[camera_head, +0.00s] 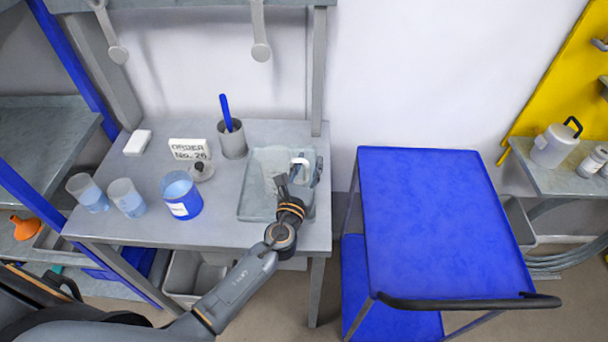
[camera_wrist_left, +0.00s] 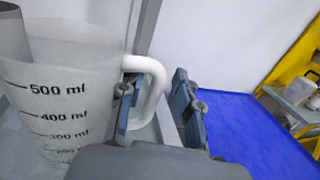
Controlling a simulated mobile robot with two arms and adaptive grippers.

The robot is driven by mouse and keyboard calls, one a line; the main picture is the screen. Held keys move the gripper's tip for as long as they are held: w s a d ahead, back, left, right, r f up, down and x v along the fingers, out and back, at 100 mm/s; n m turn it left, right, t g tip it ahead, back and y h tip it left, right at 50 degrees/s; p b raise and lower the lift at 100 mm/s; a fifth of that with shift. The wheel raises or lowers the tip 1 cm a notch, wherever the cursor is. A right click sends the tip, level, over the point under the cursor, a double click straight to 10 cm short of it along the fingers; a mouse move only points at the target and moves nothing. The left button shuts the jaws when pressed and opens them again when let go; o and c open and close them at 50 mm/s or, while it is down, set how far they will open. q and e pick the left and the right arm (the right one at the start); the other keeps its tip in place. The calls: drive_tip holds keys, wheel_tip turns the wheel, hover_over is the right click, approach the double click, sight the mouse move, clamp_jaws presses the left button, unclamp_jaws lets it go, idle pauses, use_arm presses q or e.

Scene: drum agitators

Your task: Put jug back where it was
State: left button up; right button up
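A translucent measuring jug (camera_head: 272,160) with a white handle (camera_head: 300,163) stands at the tray (camera_head: 252,212) on the right of the grey table. My left gripper (camera_head: 304,176) is at the handle. In the left wrist view the jug (camera_wrist_left: 65,100) shows its ml scale, upright, with its handle (camera_wrist_left: 156,88) to the right. The left gripper (camera_wrist_left: 155,92) is open around the handle: one finger shows in the handle loop, the other is outside with a gap. The jug's base is hidden. My right gripper is not in view.
A white container (camera_head: 552,147) is on the far-right shelf.

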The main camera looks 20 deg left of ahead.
use_arm(q)
drive_tip(key=s, duration=0.3)
drive_tip(key=s+b, duration=0.1)
drive_tip(key=s, duration=0.3)
drive_tip(key=s+b, duration=0.1)
drive_tip(key=s, duration=0.3)
drive_tip(key=shift+d, duration=0.25)
drive_tip(key=shift+s, duration=0.55)
drive_tip(key=shift+r, duration=0.1)
